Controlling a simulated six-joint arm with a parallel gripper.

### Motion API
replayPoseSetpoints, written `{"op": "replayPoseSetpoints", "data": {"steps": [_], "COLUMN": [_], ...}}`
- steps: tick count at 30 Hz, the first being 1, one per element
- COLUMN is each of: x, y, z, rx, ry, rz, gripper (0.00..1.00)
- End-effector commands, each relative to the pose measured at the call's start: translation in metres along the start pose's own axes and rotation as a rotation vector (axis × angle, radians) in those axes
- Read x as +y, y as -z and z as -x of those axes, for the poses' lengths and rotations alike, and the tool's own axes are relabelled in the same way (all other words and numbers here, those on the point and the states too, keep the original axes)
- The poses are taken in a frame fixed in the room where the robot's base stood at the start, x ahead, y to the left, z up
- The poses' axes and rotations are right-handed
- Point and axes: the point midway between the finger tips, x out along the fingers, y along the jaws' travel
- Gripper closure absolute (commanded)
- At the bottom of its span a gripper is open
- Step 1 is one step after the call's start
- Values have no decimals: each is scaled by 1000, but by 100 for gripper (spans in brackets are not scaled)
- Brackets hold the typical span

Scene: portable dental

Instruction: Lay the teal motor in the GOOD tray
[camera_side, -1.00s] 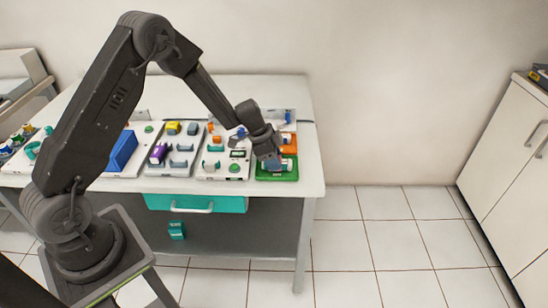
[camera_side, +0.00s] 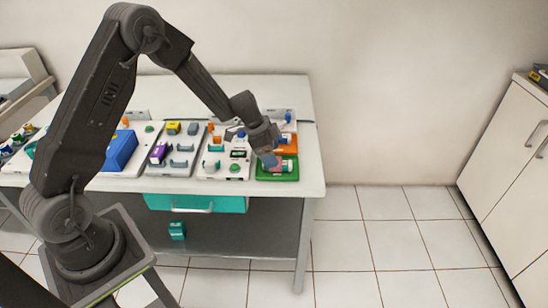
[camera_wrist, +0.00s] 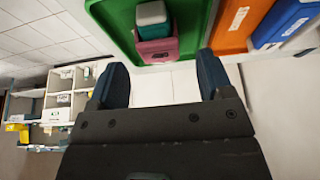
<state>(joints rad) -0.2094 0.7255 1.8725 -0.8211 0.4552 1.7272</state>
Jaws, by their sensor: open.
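The green tray (camera_side: 277,177) sits at the right front corner of the bench, and no label reading GOOD is legible on it. A teal and white piece, which looks like the teal motor (camera_side: 287,165), lies in it. In the wrist view the green tray (camera_wrist: 123,25) holds the teal motor (camera_wrist: 152,14) against a pink block (camera_wrist: 157,50); I cannot tell whether the two are joined. My gripper (camera_side: 269,160) is over the tray's left part. In the wrist view my gripper (camera_wrist: 160,75) is open, with nothing between its fingers; the pink block lies just beyond the fingertips.
An orange tray (camera_side: 286,148) stands behind the green one, with a blue tray (camera_wrist: 290,18) beyond. White panels with small parts, including a purple piece (camera_side: 158,154), fill the bench to the left. A blue bin (camera_side: 121,150) stands further left. The bench's right edge is clear.

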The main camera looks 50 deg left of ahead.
Motion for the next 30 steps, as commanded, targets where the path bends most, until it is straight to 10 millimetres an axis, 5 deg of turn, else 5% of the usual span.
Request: {"op": "replayPoseSetpoints", "data": {"steps": [9,20,25,30], "x": [-1,3,31,88], "y": [0,2,15,24], "z": [73,115,149,202], "rx": [3,0,-5,-14], "ry": [4,3,26,77], "rz": [0,4,59,176], "gripper": [27,27,27,27]}}
